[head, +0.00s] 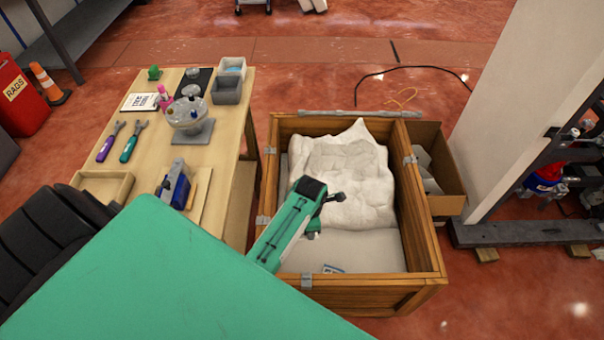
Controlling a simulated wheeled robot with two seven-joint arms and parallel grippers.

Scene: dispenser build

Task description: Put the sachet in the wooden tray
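The wooden tray (122,189), shallow and light, sits at the near left of the workbench and looks empty in the part that shows. A green arm, apparently my left, reaches from the lower left over the crate. Its dark gripper end (328,212) is above the crate, beyond the sachet and by the white crumpled packing. The fingers are too small and dark to read. My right gripper is out of view.
The crate (430,240) holds white packing (345,180) at its far side. The workbench (228,122) carries a dispenser-like device (188,112), two tools, grey bins (227,90) and a blue device (177,186). A large green surface hides the lower left.

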